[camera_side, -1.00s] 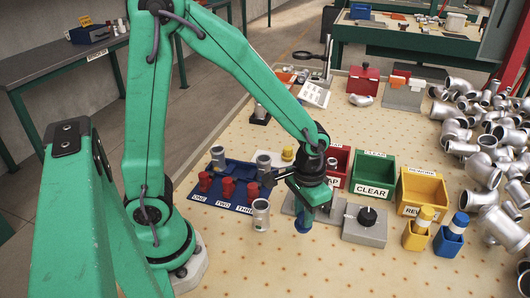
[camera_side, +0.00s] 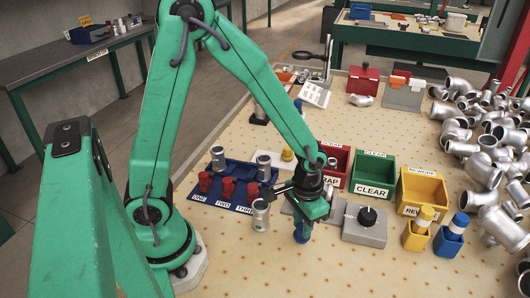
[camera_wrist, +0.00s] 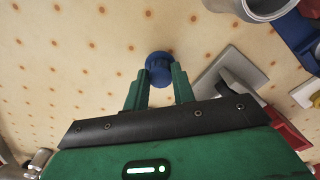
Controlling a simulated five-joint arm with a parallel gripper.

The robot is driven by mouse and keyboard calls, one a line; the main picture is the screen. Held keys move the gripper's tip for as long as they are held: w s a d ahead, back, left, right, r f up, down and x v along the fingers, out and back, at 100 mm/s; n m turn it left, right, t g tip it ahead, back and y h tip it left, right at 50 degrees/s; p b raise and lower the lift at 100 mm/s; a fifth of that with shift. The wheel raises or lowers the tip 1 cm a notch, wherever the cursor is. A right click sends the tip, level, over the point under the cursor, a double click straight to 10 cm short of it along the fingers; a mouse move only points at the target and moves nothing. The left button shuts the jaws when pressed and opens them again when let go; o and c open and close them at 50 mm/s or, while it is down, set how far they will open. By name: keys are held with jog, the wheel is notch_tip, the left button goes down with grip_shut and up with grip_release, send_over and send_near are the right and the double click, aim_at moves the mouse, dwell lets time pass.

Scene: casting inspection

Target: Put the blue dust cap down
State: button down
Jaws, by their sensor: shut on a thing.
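The blue dust cap (camera_wrist: 159,65) is held between the two green fingers of my gripper (camera_wrist: 158,85) in the wrist view. In the side view the blue dust cap (camera_side: 301,233) shows at the lower end of my gripper (camera_side: 304,222), low over the dotted table top. I cannot tell whether the cap touches the table. The gripper points down and is shut on the cap.
A metal pipe piece (camera_side: 260,215) stands just left of my gripper. A grey box with a black knob (camera_side: 366,225) is to the right. A blue tray (camera_side: 236,203) labelled ONE, TWO, THREE lies to the left, and the CLEAR bin (camera_side: 372,175) behind. The table in front is clear.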

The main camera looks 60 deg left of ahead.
aim_at(300, 226)
jog(key=shift+f, duration=0.2)
jog(key=c, duration=1.2)
grip_release()
jog(key=shift+o, duration=0.2)
jog(key=shift+r, duration=0.1)
notch_tip(300, 226, up, 12)
jog(key=shift+r, duration=0.15)
jog(key=s+a+r+t, duration=0.5)
jog(key=s+a+r, duration=0.2)
jog(key=s+r, duration=0.1)
jog(key=shift+s+r+t, duration=0.25)
jog(key=shift+r+t, duration=0.05)
jog(key=shift+r, duration=0.4)
